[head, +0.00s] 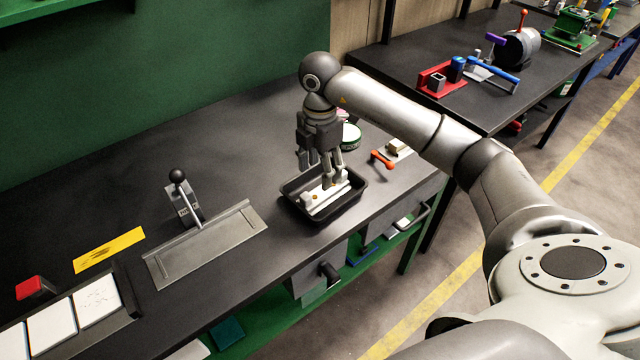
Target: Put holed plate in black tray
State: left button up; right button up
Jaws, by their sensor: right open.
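The black tray (296,211) stands on the dark bench near its front edge. A pale plate (313,203) lies inside the tray, with small brownish spots that look like holes. My right gripper (334,180) points down over the tray, its open fingers reaching to the plate's right part. The fingers cover some of the plate, and I cannot tell whether they touch it. My left gripper is not in view.
A metal fixture (205,245) with a black-knobbed lever is left of the tray. A green-and-white round item (350,136) and an orange-handled tool (383,160) are behind and right. White cards and a yellow plate (109,249) lie far left.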

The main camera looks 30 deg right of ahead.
notch_tip(320, 180, up, 5)
dwell(0.3)
dwell(0.4)
